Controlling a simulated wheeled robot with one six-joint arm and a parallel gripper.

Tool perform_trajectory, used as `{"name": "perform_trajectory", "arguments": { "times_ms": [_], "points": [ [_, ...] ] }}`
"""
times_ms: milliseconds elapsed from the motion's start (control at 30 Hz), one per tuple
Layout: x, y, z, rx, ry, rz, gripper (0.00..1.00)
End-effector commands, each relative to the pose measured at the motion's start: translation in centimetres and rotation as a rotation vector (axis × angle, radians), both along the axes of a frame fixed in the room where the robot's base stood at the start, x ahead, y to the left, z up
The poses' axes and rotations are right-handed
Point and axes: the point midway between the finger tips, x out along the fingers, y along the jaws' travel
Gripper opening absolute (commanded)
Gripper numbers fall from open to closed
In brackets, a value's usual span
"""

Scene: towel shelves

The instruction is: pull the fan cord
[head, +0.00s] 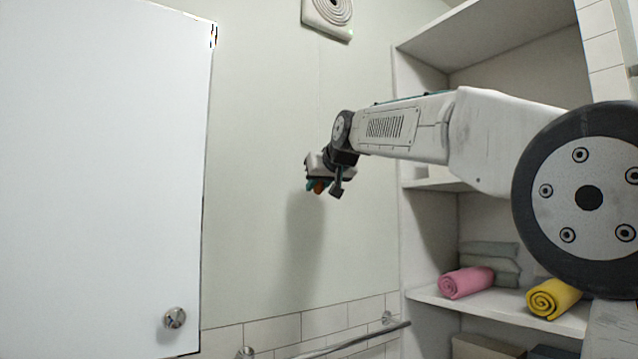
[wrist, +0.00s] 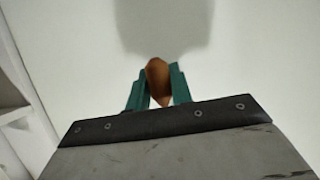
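The fan (head: 330,14) is a white square unit with a round ringed grille, high on the wall at the top of the head view. A faint thin cord (head: 318,95) hangs from it along the wall. The cord's orange-brown wooden pull (wrist: 158,80) sits between my teal fingertips in the wrist view; its orange colour also shows in the head view (head: 319,187). My gripper (head: 318,186) is well below the fan. Both fingers appear to touch the sides of the pull, so my gripper (wrist: 159,88) looks shut on it. The pull's lower end is partly hidden.
A white cabinet door (head: 100,170) with a round knob (head: 174,318) is at left. Shelves at right hold a pink rolled towel (head: 467,282), a yellow one (head: 552,298) and folded grey-green towels (head: 489,262). A metal rail (head: 355,341) runs below. The wall around my gripper is bare.

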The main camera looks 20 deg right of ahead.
Motion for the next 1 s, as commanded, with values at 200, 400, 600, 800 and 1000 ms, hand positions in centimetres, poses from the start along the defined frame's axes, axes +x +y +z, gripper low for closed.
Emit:
{"name": "perform_trajectory", "arguments": {
  "times_ms": [200,400,600,800,1000],
  "points": [
    [0.0,0.0,0.0,0.000,0.001,0.000,0.47],
    [-0.2,0.0,0.1,0.000,0.000,0.000,0.47],
    [-2.7,-0.3,1.2,0.000,-0.002,0.000,0.47],
    [-5.7,-0.7,2.5,0.000,-0.001,0.000,0.47],
    [-7.0,-0.8,2.9,0.000,0.001,0.000,0.47]
  ]
}}
